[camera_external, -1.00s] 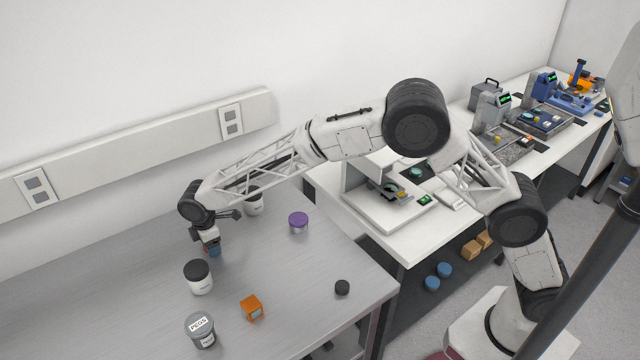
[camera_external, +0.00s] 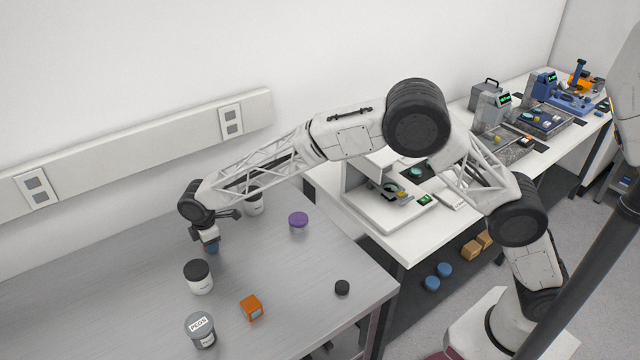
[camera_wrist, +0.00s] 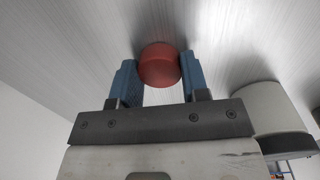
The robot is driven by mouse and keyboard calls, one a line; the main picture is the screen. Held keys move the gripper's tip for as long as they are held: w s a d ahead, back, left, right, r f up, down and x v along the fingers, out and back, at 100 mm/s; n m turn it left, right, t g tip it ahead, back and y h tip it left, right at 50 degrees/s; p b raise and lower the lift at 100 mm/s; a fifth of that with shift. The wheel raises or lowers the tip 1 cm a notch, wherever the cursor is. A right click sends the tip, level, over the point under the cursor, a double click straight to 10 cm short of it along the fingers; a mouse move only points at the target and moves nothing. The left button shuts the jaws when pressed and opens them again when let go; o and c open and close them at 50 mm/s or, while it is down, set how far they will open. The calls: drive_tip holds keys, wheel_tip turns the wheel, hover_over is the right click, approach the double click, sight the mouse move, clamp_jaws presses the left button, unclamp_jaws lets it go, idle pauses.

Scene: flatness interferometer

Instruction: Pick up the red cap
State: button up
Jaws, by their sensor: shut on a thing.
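The red cap (camera_wrist: 160,66) is a short round piece between the two blue fingers of my gripper (camera_wrist: 158,80) in the wrist view. The fingers are shut on its sides. In the external view my gripper (camera_external: 212,249) points down low over the left part of the grey table, behind a white jar with a black lid. The cap is hidden or too small to make out there. I cannot tell whether the cap touches the table.
A white jar with a black lid (camera_external: 198,279), a grey labelled jar (camera_external: 201,332), an orange cube (camera_external: 251,308), a small black cap (camera_external: 342,288) and a purple-lidded jar (camera_external: 298,222) stand on the grey table (camera_external: 110,290). Another white jar (camera_external: 254,206) stands close behind my wrist.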

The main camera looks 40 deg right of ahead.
drive_tip(key=shift+r, duration=0.5)
wheel_tip(320, 180, up, 3)
drive_tip(key=shift+f, duration=0.15)
drive_tip(key=s+d, duration=0.3)
drive_tip(key=s, duration=0.1)
drive_tip(key=s+d, duration=0.3)
drive_tip(key=d, duration=0.1)
drive_tip(key=s+d+r, duration=0.1)
drive_tip(key=s+d, duration=0.3)
drive_tip(key=shift+s+r, duration=0.1)
drive_tip(key=shift+s, duration=0.25)
